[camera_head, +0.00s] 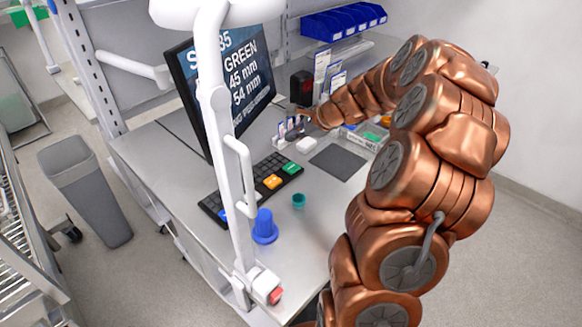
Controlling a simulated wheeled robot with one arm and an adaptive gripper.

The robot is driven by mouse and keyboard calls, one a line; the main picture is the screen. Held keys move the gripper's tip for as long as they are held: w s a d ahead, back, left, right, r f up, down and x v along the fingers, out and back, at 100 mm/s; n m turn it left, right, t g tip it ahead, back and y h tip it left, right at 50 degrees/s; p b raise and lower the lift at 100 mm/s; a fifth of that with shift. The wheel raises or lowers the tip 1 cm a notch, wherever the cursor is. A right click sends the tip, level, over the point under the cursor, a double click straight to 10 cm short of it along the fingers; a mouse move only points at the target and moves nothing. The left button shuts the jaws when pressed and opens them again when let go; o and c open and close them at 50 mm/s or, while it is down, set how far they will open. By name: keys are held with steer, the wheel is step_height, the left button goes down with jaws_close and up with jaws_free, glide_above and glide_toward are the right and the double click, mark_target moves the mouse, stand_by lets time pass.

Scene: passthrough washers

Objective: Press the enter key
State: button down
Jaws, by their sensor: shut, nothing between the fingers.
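A black keyboard (261,172) lies on the grey bench in front of the monitor. Key labels are too small to read, so I cannot tell which key is enter. My copper arm reaches in from the right. My gripper (303,114) is small at its far end, shut and empty, beyond the keyboard's far right end and apart from its keys.
A monitor (240,80) stands behind the keyboard. A white post (222,130) crosses in front of it. Blue bins (343,22) hang behind.

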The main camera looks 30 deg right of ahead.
steer(key=b, duration=0.4)
glide_above(293, 168)
step_height(293, 168, down, 7)
steer(key=shift+r, duration=0.2)
steer(key=shift+f+b, duration=0.6)
steer(key=shift+f, duration=0.3)
steer(key=shift+f, duration=0.25)
steer(key=shift+f, duration=0.2)
stand_by(0.3)
steer(key=shift+f+b, duration=0.3)
steer(key=shift+f, duration=0.15)
stand_by(0.8)
steer(key=shift+r, duration=0.15)
steer(key=shift+r+p, duration=0.7)
steer(key=shift+r, duration=0.05)
steer(key=shift+r, duration=0.1)
